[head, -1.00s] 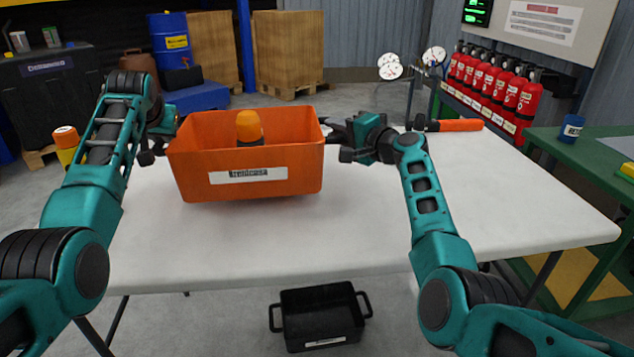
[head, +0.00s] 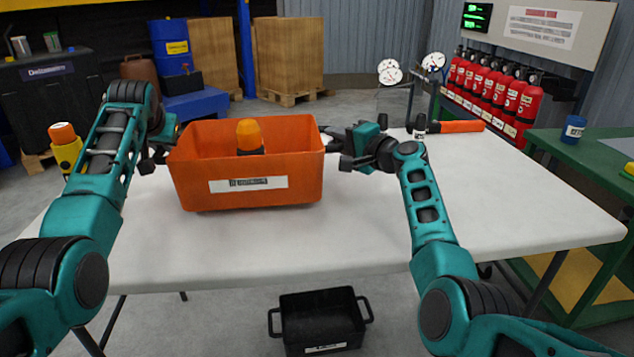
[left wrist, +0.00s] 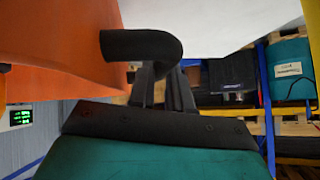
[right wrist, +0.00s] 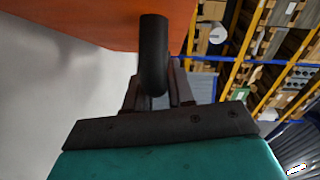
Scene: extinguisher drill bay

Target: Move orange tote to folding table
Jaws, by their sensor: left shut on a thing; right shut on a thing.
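The orange tote (head: 290,187) with a white label is level at the left part of the white folding table (head: 430,230), its base at or just above the top; I cannot tell if it touches. An orange-topped item (head: 250,136) stands inside it. My left gripper (head: 158,152) is shut on a dark handle (left wrist: 140,45) at the tote's left side. My right gripper (head: 338,145) is shut on the dark handle (right wrist: 153,55) at its right side. The fingertips are partly hidden by the handles in both wrist views.
An orange-and-black tool (head: 460,126) lies at the table's far right edge. A black bin (head: 322,320) is on the floor in front. A green bench (head: 560,150) stands to the right, with a blue mug (head: 573,128) on it.

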